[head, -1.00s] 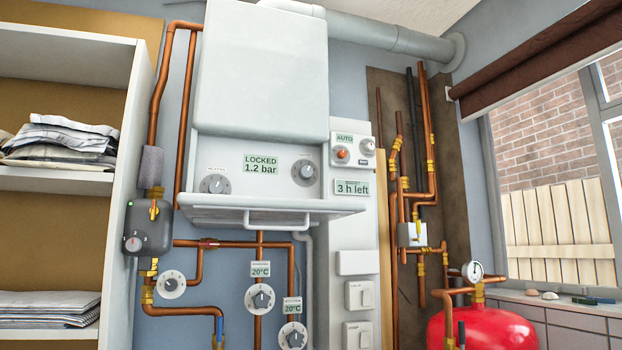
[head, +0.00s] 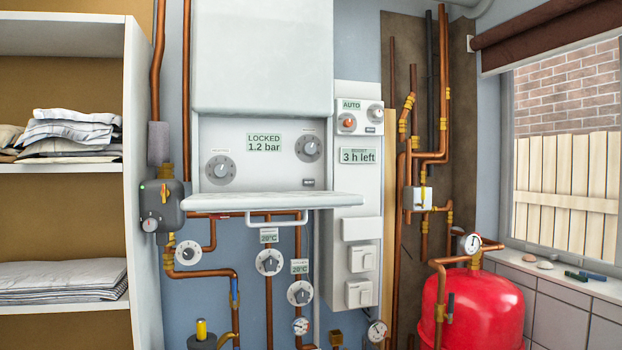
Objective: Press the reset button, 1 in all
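The white boiler (head: 262,60) hangs on the blue wall in the middle of the head view. Its open control panel carries a display (head: 264,143) reading "LOCKED 1.2 bar", a left dial (head: 221,169) and an upper right dial (head: 307,148). A small dark labelled piece (head: 308,183) sits at the panel's lower right; its lettering is too small to read, so I cannot tell whether it is the reset button. A white flap (head: 275,201) juts out below the panel. Neither of my grippers is in view.
A control box (head: 357,165) right of the boiler shows "AUTO", "3 h left", an orange knob (head: 347,122) and another small dark label (head: 370,130). A shelf (head: 65,168) with folded cloths stands left. Copper pipes and a red tank (head: 480,308) are right.

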